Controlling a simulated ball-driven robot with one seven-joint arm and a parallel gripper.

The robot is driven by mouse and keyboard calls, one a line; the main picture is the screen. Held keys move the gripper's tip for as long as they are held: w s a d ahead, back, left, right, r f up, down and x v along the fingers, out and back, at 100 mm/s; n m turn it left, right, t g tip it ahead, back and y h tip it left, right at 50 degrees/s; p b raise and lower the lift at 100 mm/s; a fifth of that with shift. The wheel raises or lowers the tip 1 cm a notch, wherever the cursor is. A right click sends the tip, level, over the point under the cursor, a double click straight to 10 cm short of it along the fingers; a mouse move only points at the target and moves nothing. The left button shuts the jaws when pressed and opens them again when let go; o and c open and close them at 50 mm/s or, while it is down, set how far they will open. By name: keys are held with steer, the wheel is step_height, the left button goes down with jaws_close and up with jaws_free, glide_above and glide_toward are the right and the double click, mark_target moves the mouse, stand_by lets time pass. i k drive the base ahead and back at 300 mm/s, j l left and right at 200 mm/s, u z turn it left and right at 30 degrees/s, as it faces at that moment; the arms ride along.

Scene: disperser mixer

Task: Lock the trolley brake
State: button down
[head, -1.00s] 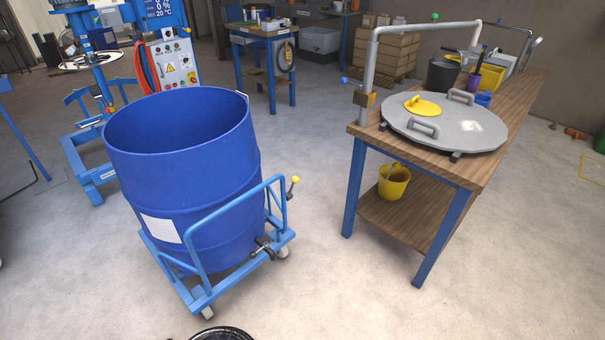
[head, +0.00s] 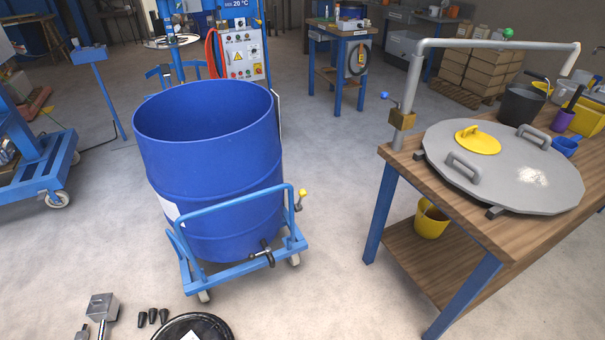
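The blue trolley (head: 236,271) stands on the floor left of the workbench, its push handle towards me. It carries a large open blue drum (head: 210,165). A lever with a yellow knob (head: 302,193) stands upright at the right side of the trolley handle; I cannot tell whether it is the brake. A dark clamp-like fitting (head: 262,254) sits low on the trolley's front bar. Small castors show at the trolley's front corners. My gripper is not in view.
A wooden workbench (head: 440,272) with a round grey lid (head: 515,170) stands at the right, a yellow bucket (head: 431,220) on its shelf. A black round object (head: 193,329) and metal parts (head: 102,308) lie at the bottom left. Floor between trolley and bench is clear.

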mark_target(297, 207)
steer(key=i+l+u, duration=0.15)
steer(key=i+l, duration=0.15)
steer(key=i+l+u, duration=0.15)
steer(key=i+l, duration=0.15)
steer(key=l, duration=0.15)
steer(key=i+l+u, duration=0.15)
steer(key=i+l, duration=0.15)
steer(key=l, duration=0.15)
steer(key=i+j+u, duration=0.1)
steer(key=i+u, duration=0.3)
steer(key=i, duration=0.6)
steer(key=i+j, duration=0.2)
steer(key=j+u, duration=0.05)
steer(key=j, duration=0.05)
